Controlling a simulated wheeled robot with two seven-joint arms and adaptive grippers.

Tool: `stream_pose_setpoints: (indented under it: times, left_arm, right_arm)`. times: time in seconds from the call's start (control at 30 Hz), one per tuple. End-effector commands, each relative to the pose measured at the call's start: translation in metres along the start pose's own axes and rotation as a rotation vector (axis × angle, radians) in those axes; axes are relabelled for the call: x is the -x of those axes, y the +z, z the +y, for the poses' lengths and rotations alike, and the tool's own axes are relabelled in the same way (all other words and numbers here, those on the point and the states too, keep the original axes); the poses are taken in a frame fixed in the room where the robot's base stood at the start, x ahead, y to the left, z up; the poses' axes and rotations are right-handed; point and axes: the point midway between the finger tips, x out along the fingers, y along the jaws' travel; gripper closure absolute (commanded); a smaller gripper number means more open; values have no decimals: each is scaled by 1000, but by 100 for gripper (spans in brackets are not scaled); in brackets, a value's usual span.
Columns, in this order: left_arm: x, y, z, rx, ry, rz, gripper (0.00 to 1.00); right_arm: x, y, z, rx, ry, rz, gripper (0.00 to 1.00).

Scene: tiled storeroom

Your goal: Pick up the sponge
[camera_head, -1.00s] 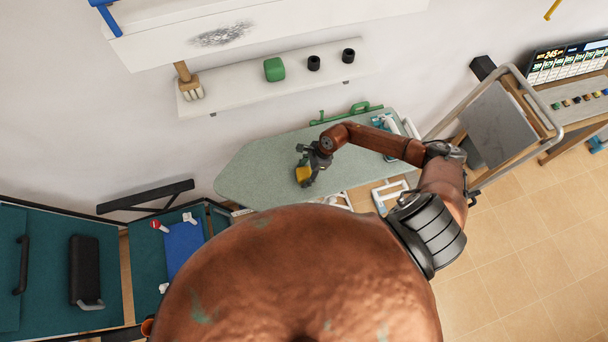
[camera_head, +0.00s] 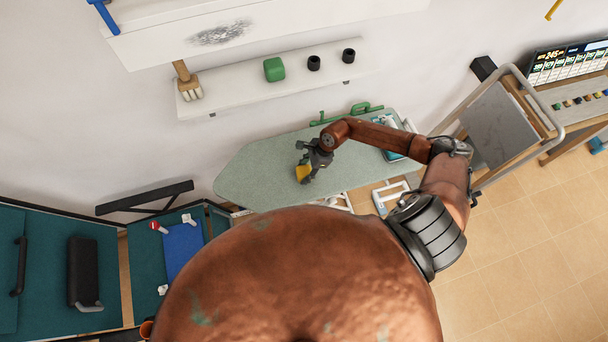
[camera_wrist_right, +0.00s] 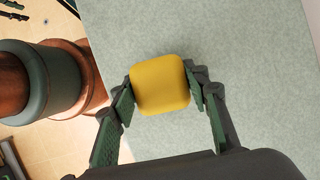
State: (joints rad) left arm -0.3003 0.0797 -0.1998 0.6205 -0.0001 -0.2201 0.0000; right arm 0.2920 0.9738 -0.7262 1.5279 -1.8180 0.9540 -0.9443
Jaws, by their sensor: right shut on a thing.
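The sponge is a yellow rounded block (camera_wrist_right: 160,84), held between the two fingers of my right gripper (camera_wrist_right: 160,92) in the right wrist view. In the head view the sponge (camera_head: 303,172) shows at the tip of my right gripper (camera_head: 306,168), over the grey-green ironing board (camera_head: 250,170). The gripper is shut on it, with a finger against each side. I cannot tell whether the sponge still touches the board. My left gripper is not in view.
A white wall shelf (camera_head: 225,92) behind the board holds a brush (camera_head: 190,88), a green block (camera_head: 274,69) and two dark cups. An iron (camera_head: 388,122) stands at the board's right end. A trolley (camera_head: 500,125) is to the right. Teal cabinets (camera_head: 50,260) stand at left.

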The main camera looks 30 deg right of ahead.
Motion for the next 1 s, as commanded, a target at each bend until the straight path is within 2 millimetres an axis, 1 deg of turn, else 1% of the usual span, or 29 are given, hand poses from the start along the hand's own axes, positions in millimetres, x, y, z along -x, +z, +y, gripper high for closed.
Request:
stream_pose_setpoints:
  times: [0.03,0.13,0.3,0.33,0.4,0.5,0.6,0.67,0.83,1.0]
  left_arm:
    - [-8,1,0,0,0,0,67]
    - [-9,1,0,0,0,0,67]
    - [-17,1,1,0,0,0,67]
    - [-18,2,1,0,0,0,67]
    - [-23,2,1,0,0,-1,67]
    - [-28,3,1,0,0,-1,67]
    - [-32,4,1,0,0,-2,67]
    - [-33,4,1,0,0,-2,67]
    - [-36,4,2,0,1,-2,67]
    - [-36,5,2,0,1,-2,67]
  right_arm:
    - [8,2,-2,5,-5,0,78]
    - [28,6,17,5,-1,2,78]
    - [65,14,48,5,-1,2,78]
    - [70,15,56,5,1,3,78]
    - [76,14,74,3,2,3,78]
    - [87,14,95,3,0,2,78]
    - [96,14,112,2,1,2,78]
    - [100,14,121,1,1,2,78]
    - [108,15,134,-1,0,0,78]
    - [110,15,137,-1,-1,0,78]
